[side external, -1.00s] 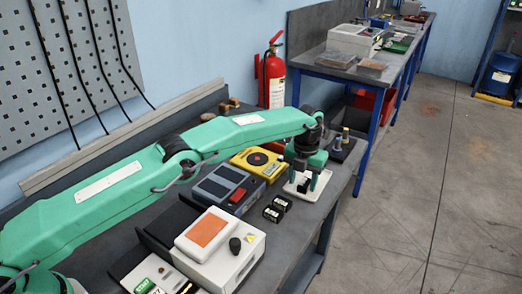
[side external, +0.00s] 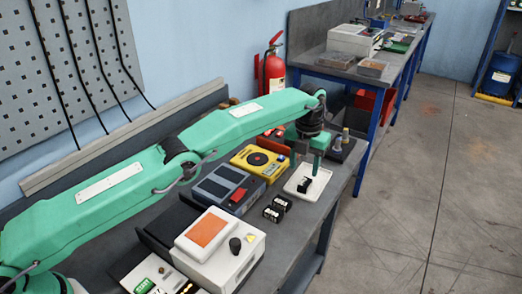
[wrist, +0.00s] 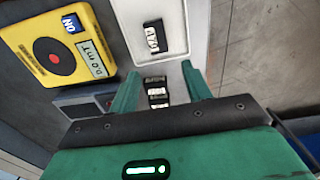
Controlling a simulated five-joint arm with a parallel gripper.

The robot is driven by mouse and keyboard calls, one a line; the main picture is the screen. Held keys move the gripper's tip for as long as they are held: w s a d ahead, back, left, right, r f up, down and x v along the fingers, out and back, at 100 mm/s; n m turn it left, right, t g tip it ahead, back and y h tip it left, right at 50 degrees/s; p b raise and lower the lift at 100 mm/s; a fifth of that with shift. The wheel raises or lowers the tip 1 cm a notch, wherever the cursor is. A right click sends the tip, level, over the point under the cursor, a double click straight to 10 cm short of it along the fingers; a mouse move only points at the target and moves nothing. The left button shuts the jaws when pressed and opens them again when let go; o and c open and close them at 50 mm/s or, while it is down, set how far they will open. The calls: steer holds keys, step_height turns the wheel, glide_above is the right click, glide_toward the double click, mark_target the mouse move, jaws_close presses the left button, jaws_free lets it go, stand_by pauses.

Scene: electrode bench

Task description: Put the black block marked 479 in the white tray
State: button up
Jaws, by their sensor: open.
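A black block (side external: 304,185) with white marks lies flat in the white tray (side external: 322,181), apart from my gripper. In the wrist view the same block (wrist: 154,36) lies inside the tray (wrist: 180,45), away from its right wall. I cannot read its number in either view. My gripper (side external: 307,166) hangs above the tray, its jaws apart. In the wrist view nothing is held between the fingers of my gripper (wrist: 160,72). Two more black blocks with white labels, a nearer one (side external: 272,214) and a farther one (side external: 284,201), lie on the bench left of the tray; their numbers are unreadable.
A yellow meter (side external: 260,163) and a grey device with a red button (side external: 227,189) stand left of the tray. A white box with an orange panel (side external: 222,244) stands nearer. Small upright cylinders (side external: 345,136) stand behind the tray. The bench's right edge runs close to the tray.

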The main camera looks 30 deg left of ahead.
steer(key=shift+a+r, duration=0.15)
steer(key=shift+r, duration=0.25)
steer(key=s+a+r+n+t, duration=0.1)
steer(key=s+a+r+n, duration=0.2)
steer(key=r, duration=0.4)
steer(key=a+r+n, duration=0.4)
steer(key=r+n, duration=0.2)
steer(key=r, duration=0.1)
steer(key=s+a+r+n+t, duration=0.2)
steer(key=s+a+r+n, duration=0.55)
steer(key=s, duration=0.25)
steer(key=s+a+r+n+t, duration=0.1)
steer(key=s+a+n, duration=0.2)
steer(key=s+n, duration=0.35)
steer(key=s+a+n, duration=0.2)
steer(key=s+n, duration=0.2)
steer(key=s, duration=0.5)
steer(key=s+a+f+n+t, duration=0.1)
steer(key=s+a+f+n, duration=0.2)
steer(key=s+f+n, duration=0.4)
steer(key=s+n, duration=0.1)
steer(key=s, duration=0.4)
steer(key=shift+s+t, duration=0.3)
steer(key=shift+a, duration=0.1)
